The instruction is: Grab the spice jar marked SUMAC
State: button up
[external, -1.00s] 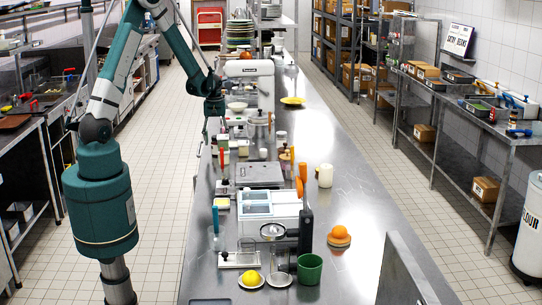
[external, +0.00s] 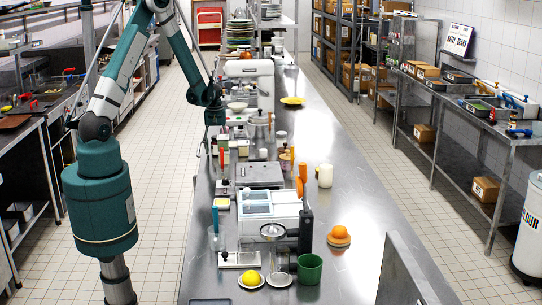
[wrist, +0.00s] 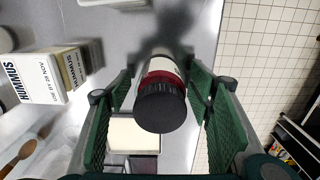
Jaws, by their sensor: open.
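In the wrist view a jar (wrist: 161,104) with a black ribbed lid, dark red contents and a pale label stands between the two green finger pads of my gripper (wrist: 162,74). The fingers are open, with a gap visible on each side of the jar. The label faces away, so I cannot read a name on it. In the external view my gripper (external: 211,143) hangs low over the left edge of the steel counter, small and partly lost among the items there. I cannot clearly pick out the jar in that view.
White boxes marked HUMMUS (wrist: 38,82) stand left of the fingers in the wrist view, with a wooden spoon (wrist: 28,148) nearer. A pale square block (wrist: 134,134) lies below the jar. Tiled floor (wrist: 270,45) shows beyond the counter edge. The counter's right side (external: 340,165) is mostly clear.

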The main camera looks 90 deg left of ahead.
jog(key=c, duration=1.1)
jog(key=shift+r, duration=0.1)
jog(key=shift+r+b, duration=0.4)
jog(key=shift+r, duration=4.55)
